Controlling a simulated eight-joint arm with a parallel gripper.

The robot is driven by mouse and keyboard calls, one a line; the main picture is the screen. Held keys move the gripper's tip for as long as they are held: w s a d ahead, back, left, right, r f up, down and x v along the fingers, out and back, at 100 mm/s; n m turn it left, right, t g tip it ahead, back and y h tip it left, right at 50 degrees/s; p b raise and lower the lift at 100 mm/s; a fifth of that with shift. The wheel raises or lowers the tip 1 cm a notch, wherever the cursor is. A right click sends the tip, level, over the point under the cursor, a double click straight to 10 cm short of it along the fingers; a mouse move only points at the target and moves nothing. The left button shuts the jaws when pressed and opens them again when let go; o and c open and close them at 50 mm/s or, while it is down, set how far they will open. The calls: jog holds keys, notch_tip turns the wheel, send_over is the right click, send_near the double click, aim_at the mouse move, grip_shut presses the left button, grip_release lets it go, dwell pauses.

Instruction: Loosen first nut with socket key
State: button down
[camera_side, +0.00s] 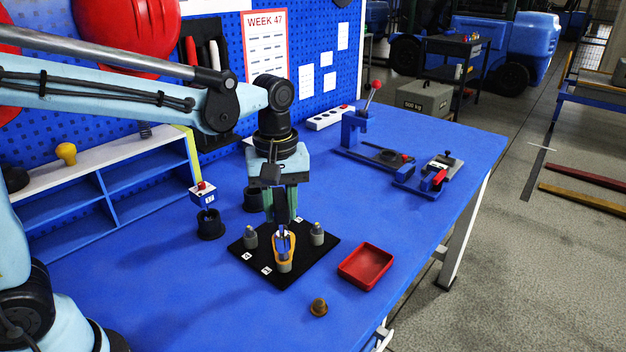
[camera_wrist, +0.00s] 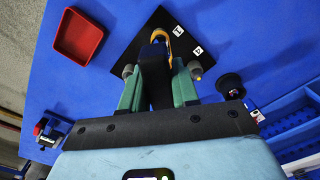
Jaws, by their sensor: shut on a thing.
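My gripper (camera_side: 282,222) points down over the black mat and is shut on the socket key, which is mostly hidden by the fingers. An orange loop-shaped part (camera_side: 283,243) shows at the fingertips, just above the front grey post (camera_side: 285,267); I cannot tell whether key and nut are engaged. It also shows in the wrist view (camera_wrist: 160,33). Two more grey posts stand on the mat, one left (camera_side: 250,238) and one right (camera_side: 317,235). The black mat (camera_side: 300,262) carries small white number labels.
An empty red tray (camera_side: 365,267) lies right of the mat, and a small brown knobbed piece (camera_side: 319,307) stands in front. Black cup-like holders (camera_side: 210,225) stand left. Blue clamp fixtures (camera_side: 425,180) are at back right. The front-left table is clear.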

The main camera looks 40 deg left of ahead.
jog(key=shift+f, duration=1.1)
dwell(0.6)
dwell(0.5)
jog(key=n, duration=0.6)
jog(key=shift+n, duration=0.4)
dwell(0.5)
jog(key=n, duration=0.6)
jog(key=shift+r, duration=2.1)
jog(key=shift+r, duration=1.5)
